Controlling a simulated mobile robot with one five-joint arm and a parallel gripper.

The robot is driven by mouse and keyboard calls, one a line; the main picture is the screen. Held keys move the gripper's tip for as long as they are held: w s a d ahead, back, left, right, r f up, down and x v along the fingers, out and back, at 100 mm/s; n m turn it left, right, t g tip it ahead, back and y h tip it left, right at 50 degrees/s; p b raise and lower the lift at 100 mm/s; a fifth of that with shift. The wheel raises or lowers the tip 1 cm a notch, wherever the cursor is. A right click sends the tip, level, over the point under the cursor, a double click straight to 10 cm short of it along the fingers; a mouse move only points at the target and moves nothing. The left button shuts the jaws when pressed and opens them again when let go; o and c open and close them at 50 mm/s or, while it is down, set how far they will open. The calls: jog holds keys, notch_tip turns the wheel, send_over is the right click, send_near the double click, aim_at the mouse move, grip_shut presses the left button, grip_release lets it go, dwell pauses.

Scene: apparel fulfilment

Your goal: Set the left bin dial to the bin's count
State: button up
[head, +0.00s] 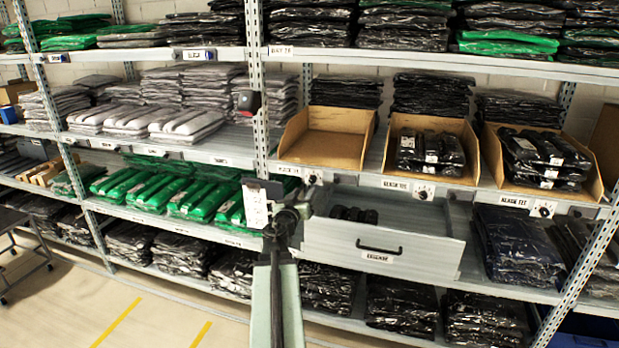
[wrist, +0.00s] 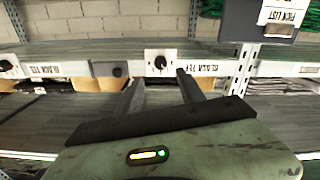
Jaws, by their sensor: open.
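The left bin (head: 330,137) is an open cardboard bin on the middle shelf, and no packages show inside it. Its dial (head: 312,177) is a small white plate with a black knob on the shelf edge below it. In the wrist view, which appears upside down, the left bin dial (wrist: 160,62) lies ahead of and between my fingertips. My gripper (head: 290,212) is below and left of that dial. In the wrist view my gripper (wrist: 159,77) is open and empty, its fingers seemingly short of the knob. The dial's setting is too small to read.
Middle bin (head: 468,130) and right bin (head: 492,172) hold black packages, with dials (head: 424,191) and (head: 543,209) below. An open grey drawer (head: 420,258) juts out below the bins. A shelf post (head: 257,100) with a pick list (wrist: 283,12) stands close beside my gripper.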

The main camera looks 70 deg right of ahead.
aim_at(312, 181)
jog(key=d, duration=0.7)
jog(key=shift+w+d+f, duration=0.1)
jog(key=shift+w+d, duration=0.2)
jog(key=shift+d, duration=0.1)
grip_shut()
